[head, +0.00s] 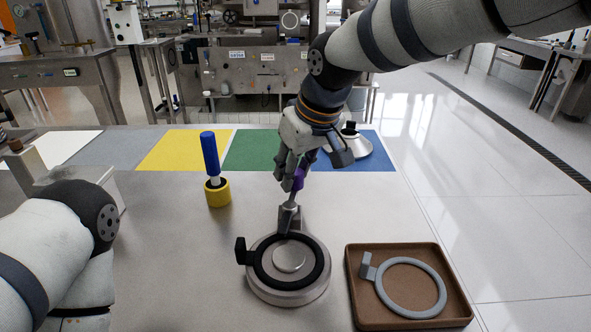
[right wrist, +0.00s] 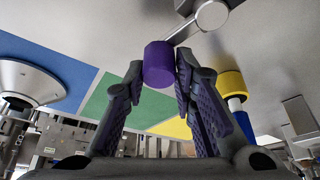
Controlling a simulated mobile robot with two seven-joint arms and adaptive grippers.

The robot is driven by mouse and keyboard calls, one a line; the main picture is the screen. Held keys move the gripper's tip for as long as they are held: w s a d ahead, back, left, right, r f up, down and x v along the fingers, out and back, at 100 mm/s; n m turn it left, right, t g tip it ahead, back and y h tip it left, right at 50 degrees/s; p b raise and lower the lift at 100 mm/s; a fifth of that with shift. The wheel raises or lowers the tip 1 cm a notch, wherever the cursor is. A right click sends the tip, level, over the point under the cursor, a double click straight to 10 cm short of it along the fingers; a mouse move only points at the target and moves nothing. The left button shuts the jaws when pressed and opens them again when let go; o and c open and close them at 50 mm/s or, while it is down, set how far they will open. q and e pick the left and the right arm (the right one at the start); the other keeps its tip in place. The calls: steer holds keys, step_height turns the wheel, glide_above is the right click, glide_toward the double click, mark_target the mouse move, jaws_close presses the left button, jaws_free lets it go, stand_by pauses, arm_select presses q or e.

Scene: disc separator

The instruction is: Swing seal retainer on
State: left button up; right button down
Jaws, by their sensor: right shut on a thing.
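The round metal separator base (head: 290,290) stands on the table with a black ring with an upright tab (head: 262,268) lying on it, around a bare metal centre. A metal swing arm, probably the seal retainer (head: 288,215), rises at the back edge of the base and ends in a purple handle (head: 299,181). My right gripper (head: 293,176) is shut on the purple handle, which also shows between the fingers in the right wrist view (right wrist: 159,64). The retainer stands up behind the ring, clear of it. My left arm shows at lower left; its gripper is out of view.
A brown tray (head: 352,312) at right holds a grey ring with a tab (head: 408,288). A blue-handled tool (head: 210,155) stands in a yellow holder (head: 218,193). A metal lid with a black knob (head: 350,147) sits on the blue mat. The green mat (head: 250,150) and yellow mat (head: 180,150) are bare.

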steer(key=c, duration=1.3)
jaws_free()
steer(key=shift+s+d+f, duration=0.15)
steer(key=shift+f, duration=0.1)
steer(key=shift+c, duration=0.2)
steer(key=shift+r, duration=0.2)
steer(key=v, duration=1.1)
steer(key=shift+r, duration=0.35)
